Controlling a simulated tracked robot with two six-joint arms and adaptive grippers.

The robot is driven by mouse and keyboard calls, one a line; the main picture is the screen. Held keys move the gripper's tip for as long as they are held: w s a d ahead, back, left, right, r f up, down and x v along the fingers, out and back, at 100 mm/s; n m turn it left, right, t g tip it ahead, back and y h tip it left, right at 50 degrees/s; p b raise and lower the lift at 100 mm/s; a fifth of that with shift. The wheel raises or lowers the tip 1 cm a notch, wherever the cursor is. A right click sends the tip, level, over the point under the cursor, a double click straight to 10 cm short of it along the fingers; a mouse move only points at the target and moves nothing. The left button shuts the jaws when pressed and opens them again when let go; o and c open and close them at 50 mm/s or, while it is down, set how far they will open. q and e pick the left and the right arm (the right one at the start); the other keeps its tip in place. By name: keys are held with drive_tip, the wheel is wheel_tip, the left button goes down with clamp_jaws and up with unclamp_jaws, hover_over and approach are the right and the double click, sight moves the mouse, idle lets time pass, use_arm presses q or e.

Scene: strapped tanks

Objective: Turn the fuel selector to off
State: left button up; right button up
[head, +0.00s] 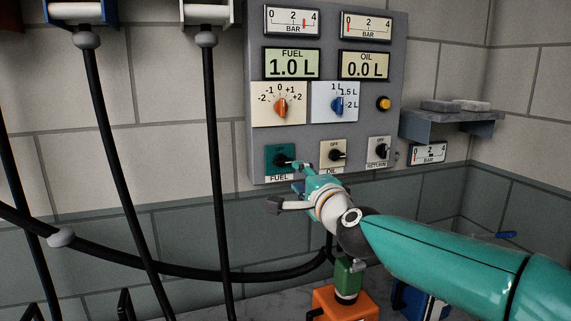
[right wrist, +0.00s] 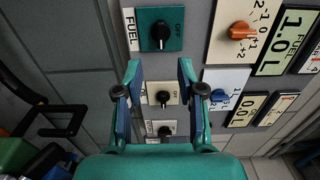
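The fuel selector (head: 281,158) is a black knob on a teal plate at the panel's lower left. Its pointer is turned to the right in the head view, away from the OFF mark above it. It also shows at the top of the right wrist view (right wrist: 160,33). My right gripper (head: 297,176) is just below and right of it. In the right wrist view my right gripper (right wrist: 159,67) is open and empty, its fingers apart with the fuel selector beyond the tips. Whether a fingertip touches the panel cannot be told. My left gripper is not in view.
The oil selector (head: 335,154) and the return selector (head: 379,150) sit right of the fuel selector. An orange knob (head: 281,107), a blue knob (head: 338,105) and a yellow button (head: 384,103) are above. Black hoses (head: 213,150) hang at left. A shelf (head: 452,123) is at right.

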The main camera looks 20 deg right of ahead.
sight(284, 164)
drive_tip(key=w+p, duration=0.1)
drive_tip(key=w, duration=0.4)
drive_tip(key=w+p, duration=0.1)
drive_tip(key=w, duration=0.3)
drive_tip(key=shift+w+a+p, duration=0.2)
drive_tip(key=shift+w+p, duration=0.1)
drive_tip(key=shift+w, duration=0.05)
clamp_jaws()
drive_tip(key=shift+d+f, duration=0.1)
